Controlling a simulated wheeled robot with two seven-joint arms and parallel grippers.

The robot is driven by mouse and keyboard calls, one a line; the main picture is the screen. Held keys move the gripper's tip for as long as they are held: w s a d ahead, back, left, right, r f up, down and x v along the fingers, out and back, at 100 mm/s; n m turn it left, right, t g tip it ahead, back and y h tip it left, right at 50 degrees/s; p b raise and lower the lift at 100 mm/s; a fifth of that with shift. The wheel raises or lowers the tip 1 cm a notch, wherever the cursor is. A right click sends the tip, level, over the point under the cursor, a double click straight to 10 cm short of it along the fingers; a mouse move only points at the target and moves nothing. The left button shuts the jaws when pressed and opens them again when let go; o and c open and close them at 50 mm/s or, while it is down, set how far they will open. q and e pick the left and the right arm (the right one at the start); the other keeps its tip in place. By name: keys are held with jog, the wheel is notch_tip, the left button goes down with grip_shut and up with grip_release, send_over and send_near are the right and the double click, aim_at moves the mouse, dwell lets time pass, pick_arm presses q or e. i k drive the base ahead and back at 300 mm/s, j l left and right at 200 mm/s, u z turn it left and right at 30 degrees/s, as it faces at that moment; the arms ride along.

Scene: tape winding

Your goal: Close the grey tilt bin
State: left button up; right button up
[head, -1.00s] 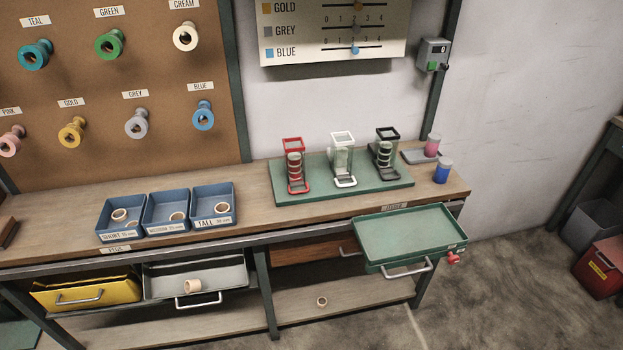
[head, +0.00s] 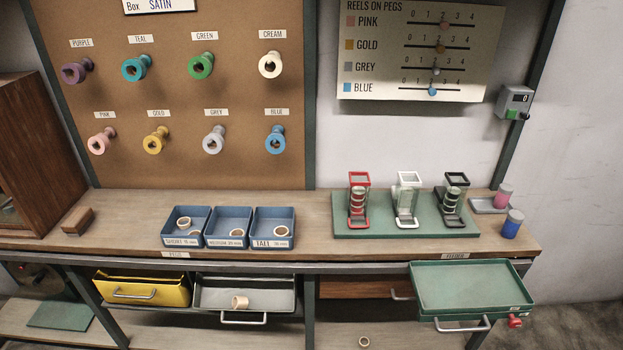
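The grey tilt bin (head: 276,296) hangs under the bench front, right of the yellow bin. It is tilted open, with its inside showing and its handle (head: 244,319) at the front lower edge. A cream reel (head: 240,302) lies at its front. Neither of my grippers is in the head view.
The yellow bin (head: 166,291) is beside the grey one on the left. A green tray drawer (head: 468,286) sticks out at the right, with a red knob (head: 515,321). Blue trays (head: 272,242) and a green stand board (head: 449,230) sit on the bench. A small ring (head: 364,342) lies on the lower shelf.

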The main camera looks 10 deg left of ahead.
aim_at(266, 293)
jog(key=k+j+u, duration=0.45)
jog(key=k+j, duration=0.4)
